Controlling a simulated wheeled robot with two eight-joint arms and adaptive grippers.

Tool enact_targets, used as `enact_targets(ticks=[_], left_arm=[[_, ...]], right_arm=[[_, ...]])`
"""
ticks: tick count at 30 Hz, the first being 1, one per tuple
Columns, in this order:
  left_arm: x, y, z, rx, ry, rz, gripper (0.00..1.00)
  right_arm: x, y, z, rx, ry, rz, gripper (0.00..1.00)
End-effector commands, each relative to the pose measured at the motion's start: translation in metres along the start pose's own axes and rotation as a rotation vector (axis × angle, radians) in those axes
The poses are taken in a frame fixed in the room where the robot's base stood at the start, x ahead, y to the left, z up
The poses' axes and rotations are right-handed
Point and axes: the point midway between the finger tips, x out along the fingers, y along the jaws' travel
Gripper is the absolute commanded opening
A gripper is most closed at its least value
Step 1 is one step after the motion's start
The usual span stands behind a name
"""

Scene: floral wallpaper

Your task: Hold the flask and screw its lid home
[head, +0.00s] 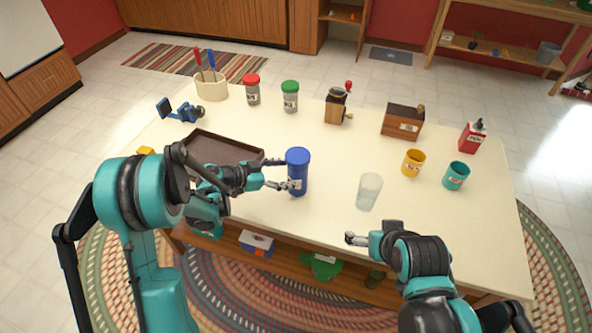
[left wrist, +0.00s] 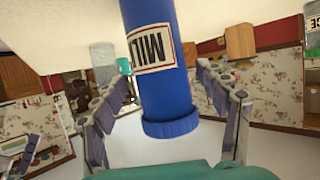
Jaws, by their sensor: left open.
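The blue flask (head: 298,180) stands upright on the table near its front edge. A blue lid (head: 298,154) sits on top of it; I cannot tell how tightly. My left gripper (head: 282,174) is open, its fingers reaching in from the left on either side of the flask. In the left wrist view the flask (left wrist: 168,85) appears upside down between the spread fingers, with a white label partly reading "MIL" and the lid (left wrist: 172,126) at the bottom. My right gripper (head: 357,239) is at the front edge, apart from the flask; its jaws are too small to read.
A dark tray (head: 215,148) lies left of the flask, close to my left arm. A clear glass (head: 369,192) stands to its right, near my right gripper. Yellow (head: 413,163) and teal (head: 456,176) cups stand farther right. Jars and a grinder (head: 337,107) line the back.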

Motion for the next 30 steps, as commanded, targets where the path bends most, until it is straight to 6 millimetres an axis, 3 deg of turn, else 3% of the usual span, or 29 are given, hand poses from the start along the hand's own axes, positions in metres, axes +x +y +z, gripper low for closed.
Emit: enact_targets(ticks=[1, 6, 12, 26, 30], left_arm=[[-0.015, -0.001, -0.003, -0.003, 0.000, -0.004, 0.74], [-0.050, -0.001, -0.002, -0.002, 0.000, -0.003, 0.74], [-0.075, 0.000, -0.001, 0.000, 0.000, -0.002, 0.74], [-0.081, 0.000, 0.000, 0.000, 0.000, 0.000, 0.74], [-0.083, -0.003, -0.014, 0.018, 0.029, -0.026, 0.74]], right_arm=[[-0.005, 0.000, -0.004, 0.000, 0.000, 0.000, 0.90], [-0.013, 0.000, -0.009, 0.000, 0.000, 0.000, 0.90], [-0.018, 0.000, -0.013, 0.000, 0.000, 0.000, 0.90], [-0.018, 0.000, -0.013, 0.000, 0.000, 0.000, 0.90], [-0.018, 0.000, -0.013, 0.000, 0.000, 0.000, 0.90]])
